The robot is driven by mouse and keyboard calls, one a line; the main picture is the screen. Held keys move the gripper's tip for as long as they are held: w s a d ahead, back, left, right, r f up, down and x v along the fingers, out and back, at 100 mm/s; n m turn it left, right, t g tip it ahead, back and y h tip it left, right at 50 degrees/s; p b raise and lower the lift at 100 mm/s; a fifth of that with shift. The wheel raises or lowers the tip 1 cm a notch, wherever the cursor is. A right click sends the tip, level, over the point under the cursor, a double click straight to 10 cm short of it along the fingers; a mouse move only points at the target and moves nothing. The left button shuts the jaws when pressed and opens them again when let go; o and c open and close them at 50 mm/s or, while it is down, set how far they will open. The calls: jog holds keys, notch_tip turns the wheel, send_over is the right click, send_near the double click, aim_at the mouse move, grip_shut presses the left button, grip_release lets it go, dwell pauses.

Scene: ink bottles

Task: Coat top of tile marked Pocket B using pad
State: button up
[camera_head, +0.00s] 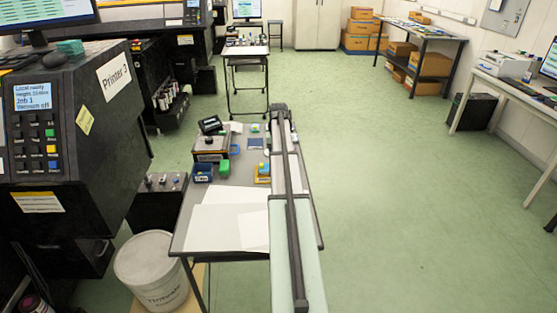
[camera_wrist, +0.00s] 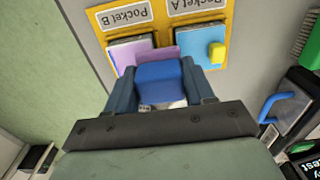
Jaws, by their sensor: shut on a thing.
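In the wrist view, a yellow holder (camera_wrist: 162,22) carries labels reading Pocket A and Pocket B, upside down. The tile at Pocket B (camera_wrist: 124,53) shows a light purple top, partly hidden behind the pad.
A blue-handled item (camera_wrist: 275,105) and a green brush-like item (camera_wrist: 307,45) lie right of the holder in the wrist view. In the head view, a blue bin (camera_head: 202,173) and green block (camera_head: 224,167) stand on the table. White sheets (camera_head: 225,222) cover its near part.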

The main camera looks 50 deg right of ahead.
jog(key=shift+r, duration=2.2)
jog(key=shift+r, duration=1.5)
